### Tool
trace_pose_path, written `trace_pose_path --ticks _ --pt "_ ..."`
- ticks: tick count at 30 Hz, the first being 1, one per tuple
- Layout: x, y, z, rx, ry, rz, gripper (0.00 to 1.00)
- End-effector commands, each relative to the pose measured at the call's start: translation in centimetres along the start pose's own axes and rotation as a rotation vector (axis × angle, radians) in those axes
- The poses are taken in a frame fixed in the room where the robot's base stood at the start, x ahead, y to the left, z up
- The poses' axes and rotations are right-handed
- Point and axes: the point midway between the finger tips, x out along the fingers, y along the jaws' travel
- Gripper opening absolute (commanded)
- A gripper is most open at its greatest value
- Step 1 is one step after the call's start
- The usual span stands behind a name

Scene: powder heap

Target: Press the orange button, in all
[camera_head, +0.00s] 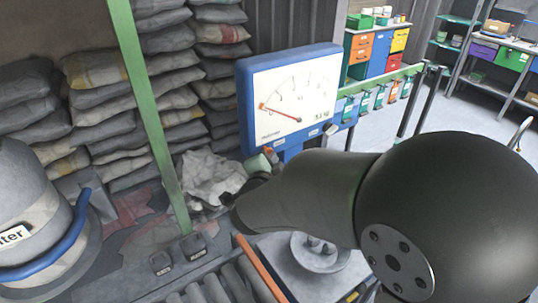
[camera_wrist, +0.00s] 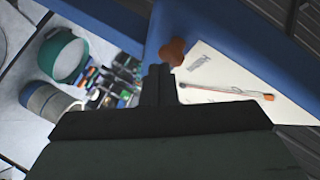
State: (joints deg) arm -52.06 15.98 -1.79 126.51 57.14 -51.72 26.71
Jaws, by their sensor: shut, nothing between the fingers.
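The orange button (camera_wrist: 173,51) shows in the wrist view on the blue frame of the dial scale (camera_wrist: 225,38), at the corner of its white face. My gripper (camera_wrist: 159,71) is shut and empty. Its fingertips appear just below and left of the button, partly overlapping its lower edge in the picture; I cannot tell whether they touch it. In the head view the blue-framed dial scale (camera_head: 241,105) stands behind my arm, with a red needle on its white face. There my gripper is largely hidden behind my forearm, near the scale's lower edge.
Stacked grey sacks (camera_head: 160,85) and a green post (camera_head: 150,110) stand at the left. A grey drum with a blue hose (camera_head: 75,235) is at the far left. A roller conveyor (camera_head: 215,290) lies below. A green cup (camera_wrist: 63,56) shows in the wrist view.

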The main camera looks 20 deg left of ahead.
Motion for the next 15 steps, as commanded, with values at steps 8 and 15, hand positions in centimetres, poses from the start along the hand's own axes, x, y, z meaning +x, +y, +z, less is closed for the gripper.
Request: trace_pose_path --ticks 8,15 --pt "-0.75 0.59 -0.54 0.000 0.000 0.000 0.00" --pt "-0.80 0.62 -0.57 0.000 0.000 0.000 0.00"
